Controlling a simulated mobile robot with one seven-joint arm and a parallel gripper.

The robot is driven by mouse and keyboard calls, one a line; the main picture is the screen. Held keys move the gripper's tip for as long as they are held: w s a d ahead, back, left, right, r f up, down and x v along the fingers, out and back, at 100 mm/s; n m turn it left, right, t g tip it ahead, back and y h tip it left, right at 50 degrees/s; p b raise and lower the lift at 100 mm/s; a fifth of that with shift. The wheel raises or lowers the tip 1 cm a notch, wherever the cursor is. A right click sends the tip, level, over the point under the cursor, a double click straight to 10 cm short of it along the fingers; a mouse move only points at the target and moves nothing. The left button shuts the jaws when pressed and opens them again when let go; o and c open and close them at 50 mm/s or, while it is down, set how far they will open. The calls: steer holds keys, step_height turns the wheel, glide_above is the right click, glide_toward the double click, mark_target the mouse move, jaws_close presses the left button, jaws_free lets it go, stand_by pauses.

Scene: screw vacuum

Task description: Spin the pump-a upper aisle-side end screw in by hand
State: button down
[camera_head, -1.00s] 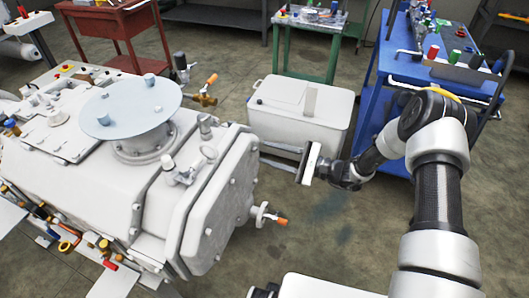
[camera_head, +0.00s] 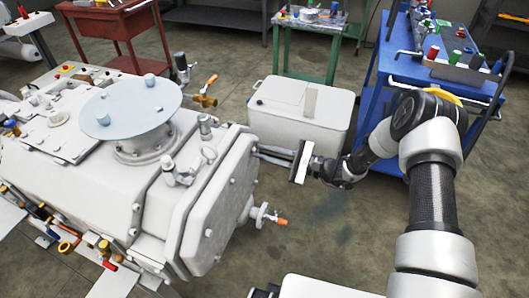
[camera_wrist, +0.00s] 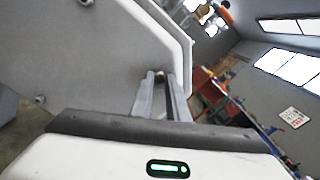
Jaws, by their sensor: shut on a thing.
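Pump-a is the large pale grey machine (camera_head: 150,165) at the left in the head view. Its faceted end cover (camera_head: 215,215) faces right and also fills the upper left of the wrist view (camera_wrist: 85,55). My gripper (camera_head: 258,150) reaches left to the cover's upper right edge. In the wrist view its two fingers (camera_wrist: 161,78) converge at the cover's edge, shut on the upper aisle-side end screw (camera_wrist: 160,73). Only a small bit of the screw shows between the tips; how deep it sits is hidden. Other screw heads (camera_wrist: 40,99) show on the cover face.
An orange-handled valve (camera_head: 265,216) sticks out below my gripper. A pale lidded box (camera_head: 300,110) stands behind it. A blue cart (camera_head: 430,70) with coloured parts stands at the back right. Open floor lies between the pump and my arm.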

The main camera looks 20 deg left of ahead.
steer(key=shift+m, duration=0.4)
steer(key=shift+d+f+m+p, duration=0.1)
steer(key=shift+m+p, duration=0.25)
steer(key=shift+m, duration=7.05)
steer(key=c, duration=1.7)
jaws_free()
steer(key=shift+d, duration=0.1)
steer(key=d, duration=0.5)
steer(key=s+d, duration=0.1)
steer(key=d, duration=0.5)
steer(key=d+p, duration=0.1)
steer(key=d, duration=0.5)
steer(key=shift+s+d, duration=0.1)
steer(key=shift+s, duration=0.1)
